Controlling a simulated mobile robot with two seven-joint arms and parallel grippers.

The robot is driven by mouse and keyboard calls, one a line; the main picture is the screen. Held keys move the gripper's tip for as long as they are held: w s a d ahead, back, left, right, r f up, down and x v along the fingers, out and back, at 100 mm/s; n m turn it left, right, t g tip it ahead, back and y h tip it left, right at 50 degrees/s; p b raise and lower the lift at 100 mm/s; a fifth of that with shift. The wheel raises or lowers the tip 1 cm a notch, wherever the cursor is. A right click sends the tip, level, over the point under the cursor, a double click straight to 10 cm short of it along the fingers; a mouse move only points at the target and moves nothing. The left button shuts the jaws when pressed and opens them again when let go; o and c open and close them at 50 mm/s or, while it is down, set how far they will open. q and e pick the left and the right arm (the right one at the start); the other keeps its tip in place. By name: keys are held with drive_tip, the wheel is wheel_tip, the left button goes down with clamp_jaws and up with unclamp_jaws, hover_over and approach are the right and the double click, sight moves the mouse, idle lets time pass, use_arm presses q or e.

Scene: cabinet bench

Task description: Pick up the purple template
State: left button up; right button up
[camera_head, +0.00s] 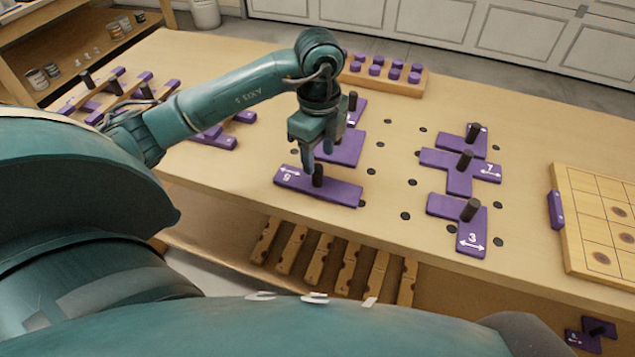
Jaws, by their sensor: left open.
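Several purple templates with upright black knobs lie on the wooden bench (385,215). A flat bar-shaped purple template (343,191) with a white number and arrow lies directly under my left gripper (317,163). The gripper points down and is open, its fingertips close above and around the template's black knob (318,178). I cannot tell whether they touch it. Another purple template (345,148) lies just behind, partly hidden by the gripper. To the right are purple templates marked 7 (459,176) and 3 (470,240). My right gripper is not in view.
A wooden block with purple pegs (415,91) stands at the back. A wooden grid board (570,225) lies at the right. More purple pieces on wooden rails (210,137) lie at the left. Dark holes dot the bench between the templates.

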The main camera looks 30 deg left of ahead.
sight(318, 167)
use_arm(q)
wheel_tip(318, 167, down, 5)
drive_tip(key=shift+s+r, duration=0.1)
drive_tip(key=shift+r, duration=0.05)
clamp_jaws()
idle(0.4)
